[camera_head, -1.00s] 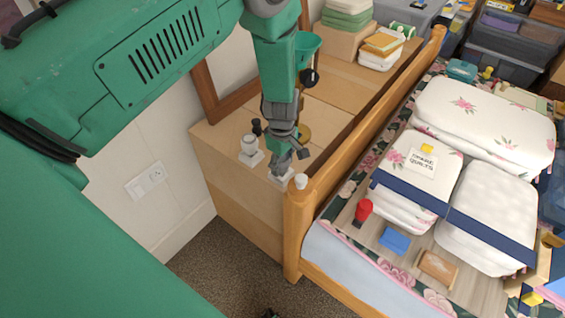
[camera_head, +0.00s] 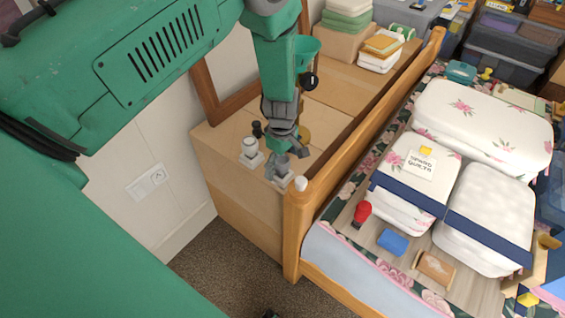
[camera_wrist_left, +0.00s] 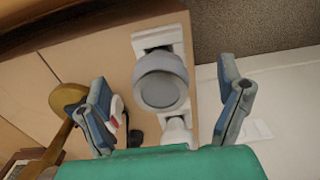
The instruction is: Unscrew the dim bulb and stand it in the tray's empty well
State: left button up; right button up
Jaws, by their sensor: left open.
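My left gripper (camera_head: 286,162) is open over the near corner of the wooden dresser. In the left wrist view its two fingers (camera_wrist_left: 168,105) stand wide apart, one on each side of a rounded grey-white bulb-like piece (camera_wrist_left: 162,82) on a square pale base. No contact with it shows. In the head view that base (camera_head: 281,181) is partly hidden under the fingers. I cannot tell for sure which bulb is dim. No tray with an empty well can be made out.
The bed's wooden post (camera_head: 299,215) with a white cap rises close to the gripper's right. A brass disc (camera_wrist_left: 68,97) lies beyond one finger. The bed holds wrapped quilts (camera_head: 420,170), a red item (camera_head: 362,212) and a blue block (camera_head: 393,242). Wall sockets (camera_head: 146,184) are at left.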

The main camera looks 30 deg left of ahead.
pick_arm(q)
jog(key=shift+r+p, duration=1.75)
jog(key=shift+r, duration=0.6)
jog(key=shift+f, duration=0.1)
jog(key=shift+s, duration=0.15)
